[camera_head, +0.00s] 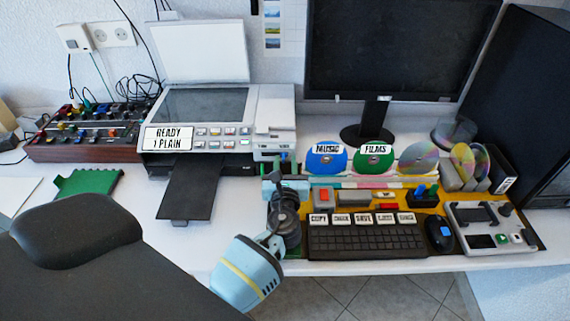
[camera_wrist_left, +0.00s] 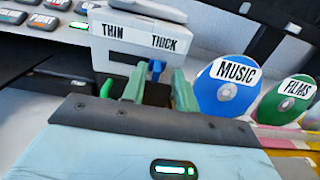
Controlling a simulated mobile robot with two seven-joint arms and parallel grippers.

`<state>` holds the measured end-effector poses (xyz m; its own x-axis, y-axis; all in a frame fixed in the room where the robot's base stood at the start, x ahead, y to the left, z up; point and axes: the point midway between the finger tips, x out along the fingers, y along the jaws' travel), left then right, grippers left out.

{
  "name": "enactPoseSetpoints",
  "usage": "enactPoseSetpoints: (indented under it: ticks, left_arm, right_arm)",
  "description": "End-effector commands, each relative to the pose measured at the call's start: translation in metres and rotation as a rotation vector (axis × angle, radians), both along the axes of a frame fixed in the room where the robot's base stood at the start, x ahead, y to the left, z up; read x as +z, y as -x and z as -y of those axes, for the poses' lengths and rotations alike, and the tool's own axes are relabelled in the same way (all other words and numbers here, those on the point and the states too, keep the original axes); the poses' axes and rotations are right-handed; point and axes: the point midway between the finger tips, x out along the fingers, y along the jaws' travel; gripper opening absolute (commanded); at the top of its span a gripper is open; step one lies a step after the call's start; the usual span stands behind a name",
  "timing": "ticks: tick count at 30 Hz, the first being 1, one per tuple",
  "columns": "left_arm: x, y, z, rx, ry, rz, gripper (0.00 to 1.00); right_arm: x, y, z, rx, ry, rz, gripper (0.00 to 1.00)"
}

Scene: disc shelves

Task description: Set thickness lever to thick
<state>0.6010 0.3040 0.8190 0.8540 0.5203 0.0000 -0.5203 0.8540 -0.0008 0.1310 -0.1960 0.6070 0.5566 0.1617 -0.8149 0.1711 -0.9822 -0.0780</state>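The printer (camera_head: 205,104) stands at the back left of the desk. In the left wrist view, its pale side block (camera_wrist_left: 112,55) carries the labels THIN, on the left, and THICK, on the right. The blue thickness lever (camera_wrist_left: 156,68) shows below the left part of the THICK label; its exact setting is unclear. My left gripper (camera_head: 284,166) is just in front of this block. In the wrist view, its green fingers (camera_wrist_left: 158,88) are apart, with the lever showing between them. Whether either finger touches the lever is unclear. My right gripper is not in view.
Blue MUSIC (camera_head: 326,160) and green FILMS (camera_head: 373,160) discs stand close to the right of my gripper. A keyboard (camera_head: 366,241) lies in front of them. The printer's black tray (camera_head: 188,192) juts forward to the left. A monitor (camera_head: 400,45) stands behind.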

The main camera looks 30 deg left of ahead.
Motion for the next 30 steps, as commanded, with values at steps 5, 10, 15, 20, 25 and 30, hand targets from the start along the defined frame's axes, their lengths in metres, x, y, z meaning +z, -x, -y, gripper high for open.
enactPoseSetpoints:
  ticks: [5,10,15,20,25,30]
  left_arm:
    - [0.0,0.003,0.001,0.001,-0.001,-0.001,0.29]
    - [-0.001,0.02,0.012,0.0,0.001,-0.001,0.29]
    - [-0.001,0.043,0.026,0.0,0.002,-0.001,0.29]
    - [-0.001,0.06,0.037,-0.001,0.001,-0.001,0.29]
    - [0.0,0.066,0.04,0.0,0.001,0.001,0.29]
    - [0.0,0.067,0.041,0.0,0.001,0.001,0.29]
  right_arm:
    - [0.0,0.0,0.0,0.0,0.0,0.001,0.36]
    - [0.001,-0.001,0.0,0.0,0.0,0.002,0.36]
    - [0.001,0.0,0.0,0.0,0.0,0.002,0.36]
    - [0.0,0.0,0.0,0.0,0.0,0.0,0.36]
    - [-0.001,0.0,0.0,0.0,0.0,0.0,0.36]
    - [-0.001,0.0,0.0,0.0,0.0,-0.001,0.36]
